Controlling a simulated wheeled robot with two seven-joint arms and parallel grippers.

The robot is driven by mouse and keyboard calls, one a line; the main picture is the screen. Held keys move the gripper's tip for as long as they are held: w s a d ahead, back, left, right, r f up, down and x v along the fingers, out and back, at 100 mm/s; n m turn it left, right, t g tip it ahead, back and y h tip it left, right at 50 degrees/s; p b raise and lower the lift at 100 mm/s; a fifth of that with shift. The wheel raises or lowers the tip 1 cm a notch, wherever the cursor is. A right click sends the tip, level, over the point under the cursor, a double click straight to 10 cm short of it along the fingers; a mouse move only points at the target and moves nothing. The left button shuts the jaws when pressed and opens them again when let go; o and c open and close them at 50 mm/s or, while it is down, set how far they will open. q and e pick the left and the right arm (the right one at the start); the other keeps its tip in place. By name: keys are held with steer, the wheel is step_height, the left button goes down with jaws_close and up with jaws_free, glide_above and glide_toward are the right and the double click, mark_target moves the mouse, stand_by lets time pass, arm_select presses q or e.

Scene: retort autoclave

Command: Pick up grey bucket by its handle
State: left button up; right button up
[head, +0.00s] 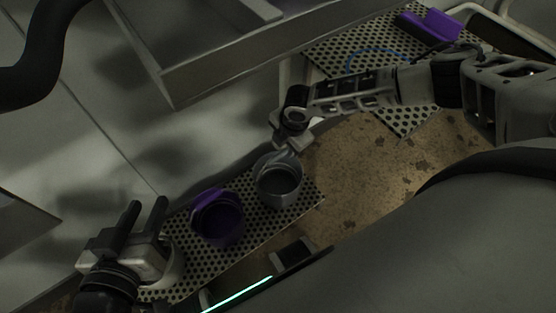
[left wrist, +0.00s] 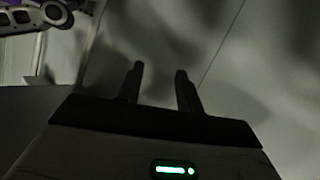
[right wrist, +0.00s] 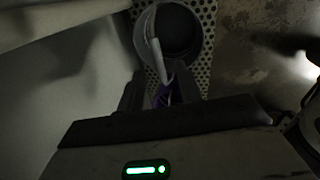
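The grey bucket (head: 279,187) stands upright on a perforated plate, with its handle toward my right gripper (head: 287,145). In the right wrist view the bucket (right wrist: 180,38) shows beyond my fingers, and its pale handle (right wrist: 152,45) reaches down toward the gap between them. My right gripper's fingers (right wrist: 158,88) are apart; I see no firm contact with the handle. My left gripper (head: 146,208) is open and empty at the lower left of the head view, with its two fingers (left wrist: 159,80) apart in the left wrist view.
A purple bucket (head: 220,222) stands close beside the grey one on the perforated plate (head: 305,197). A pale round container (head: 170,268) is partly hidden behind my left gripper. A purple object (head: 430,24) lies on another perforated plate (head: 335,45). A metal frame (head: 215,70) is at the top.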

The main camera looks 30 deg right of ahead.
mark_target(280, 154)
steer(key=f, duration=0.1)
steer(key=f+b, duration=0.1)
steer(key=shift+w+a+f, duration=0.1)
steer(key=shift+w+f, duration=0.2)
steer(key=shift+f, duration=0.45)
steer(key=f+b, duration=0.2)
steer(key=w+f+b, duration=0.1)
steer(key=shift+a+f, duration=0.3)
steer(key=shift+f, duration=0.05)
steer(key=shift+w+f, duration=0.15)
steer(key=shift+f, duration=0.1)
arm_select(q)
steer(key=shift+w+d+r+n+t+h, duration=0.15)
steer(key=shift+d+r+n+t+h, duration=0.5)
steer(key=shift+r+h, duration=0.2)
arm_select(e)
jaws_close()
